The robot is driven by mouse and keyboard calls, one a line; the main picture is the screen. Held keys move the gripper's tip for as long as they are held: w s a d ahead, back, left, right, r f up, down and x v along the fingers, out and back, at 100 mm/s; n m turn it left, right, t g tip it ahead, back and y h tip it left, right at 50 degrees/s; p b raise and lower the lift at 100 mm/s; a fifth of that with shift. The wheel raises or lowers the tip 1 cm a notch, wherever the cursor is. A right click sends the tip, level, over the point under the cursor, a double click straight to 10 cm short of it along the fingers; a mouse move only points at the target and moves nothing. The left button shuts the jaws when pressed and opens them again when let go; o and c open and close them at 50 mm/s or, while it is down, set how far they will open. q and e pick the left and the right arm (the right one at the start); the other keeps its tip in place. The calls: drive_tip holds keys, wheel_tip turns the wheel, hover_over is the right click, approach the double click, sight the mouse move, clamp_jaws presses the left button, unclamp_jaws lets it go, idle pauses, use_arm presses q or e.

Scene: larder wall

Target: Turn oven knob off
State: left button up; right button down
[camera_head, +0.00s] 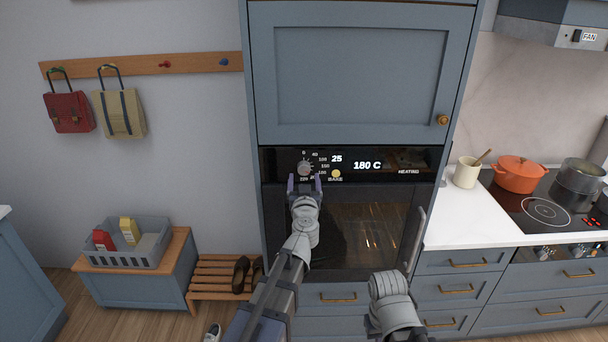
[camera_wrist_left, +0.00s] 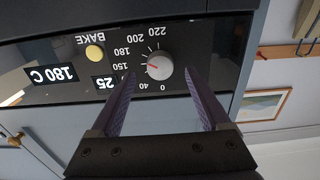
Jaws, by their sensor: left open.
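The oven knob (camera_head: 305,168) is a round pale dial on the black panel, left of the display (camera_head: 367,165) that reads 180 C. In the left wrist view the knob (camera_wrist_left: 160,67) appears upside down; its red mark points toward the 150 to 180 side of the scale, away from 0. My left gripper (camera_head: 304,182) is open just in front of the knob. Its purple fingers lie on either side of the knob in the left wrist view (camera_wrist_left: 160,75); contact cannot be told. My right arm shows low in the head view, with its jaws out of sight.
A yellow BAKE button (camera_head: 336,173) is close right of the knob. The oven door (camera_head: 365,225) is below, with an upright handle (camera_head: 415,238) at its right. A hob with an orange pot (camera_head: 519,174) stands right. A bench with a grey basket (camera_head: 128,252) stands left.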

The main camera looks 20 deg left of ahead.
sight(304, 171)
use_arm(q)
drive_tip(key=x, duration=0.3)
drive_tip(key=shift+w+a, duration=0.15)
drive_tip(key=shift+w, duration=0.2)
drive_tip(key=shift+s, duration=0.1)
clamp_jaws()
